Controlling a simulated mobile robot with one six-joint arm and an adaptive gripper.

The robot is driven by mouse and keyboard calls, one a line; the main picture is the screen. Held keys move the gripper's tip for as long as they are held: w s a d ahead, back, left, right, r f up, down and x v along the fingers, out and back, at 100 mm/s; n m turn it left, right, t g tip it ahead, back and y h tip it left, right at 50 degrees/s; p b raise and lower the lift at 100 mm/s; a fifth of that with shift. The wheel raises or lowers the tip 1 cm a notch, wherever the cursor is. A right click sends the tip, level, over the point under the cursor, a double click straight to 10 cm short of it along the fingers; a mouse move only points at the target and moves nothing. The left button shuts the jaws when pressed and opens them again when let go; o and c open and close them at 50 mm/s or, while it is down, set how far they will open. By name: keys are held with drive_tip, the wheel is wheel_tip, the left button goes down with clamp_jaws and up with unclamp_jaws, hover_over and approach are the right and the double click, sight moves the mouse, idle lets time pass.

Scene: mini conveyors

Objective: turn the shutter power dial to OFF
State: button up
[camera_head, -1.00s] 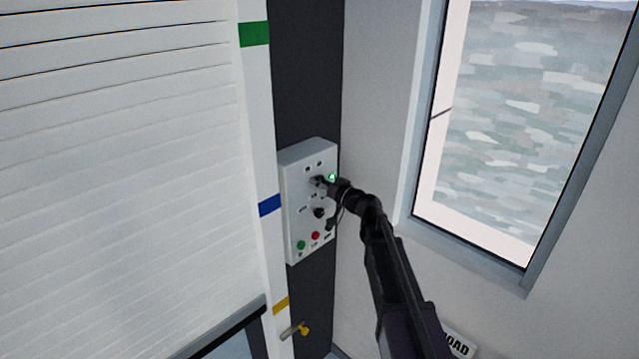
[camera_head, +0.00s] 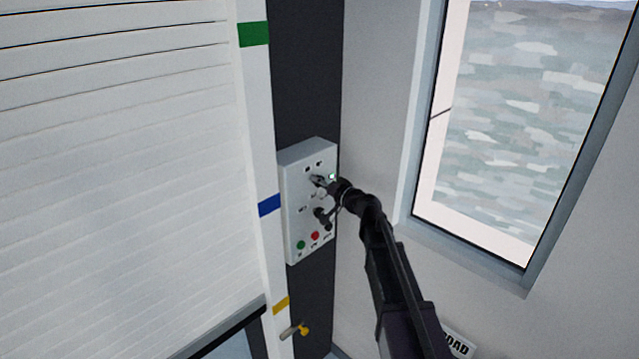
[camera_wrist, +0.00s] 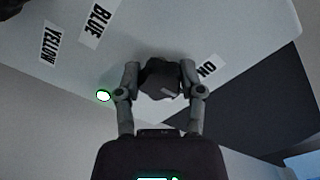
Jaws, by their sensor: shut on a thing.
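The shutter power dial, a dark knob (camera_wrist: 160,78), sits on the light grey control panel (camera_head: 292,190). In the wrist view an ON label (camera_wrist: 207,68) reads upside down to its right. No OFF label is readable. My gripper (camera_wrist: 160,76) is shut on the dial, one finger on each side. It also shows in the head view (camera_head: 319,181), at the panel's upper part, where it hides most of the dial. Which way the dial points is hard to tell.
BLUE (camera_wrist: 97,24) and YELLOW (camera_wrist: 50,42) labels lie on the panel. Green (camera_head: 301,244) and red (camera_head: 315,236) buttons sit low on the panel. A white shutter (camera_head: 120,170) stands left, a window (camera_head: 520,120) right.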

drive_tip(key=m, duration=0.3)
drive_tip(key=shift+m, duration=0.3)
drive_tip(key=shift+r+m, duration=0.1)
drive_tip(key=shift+m, duration=1.7)
drive_tip(key=shift+w, duration=0.1)
drive_tip(key=o, duration=1.2)
drive_tip(key=shift+c, duration=0.2)
drive_tip(key=v, duration=1.2)
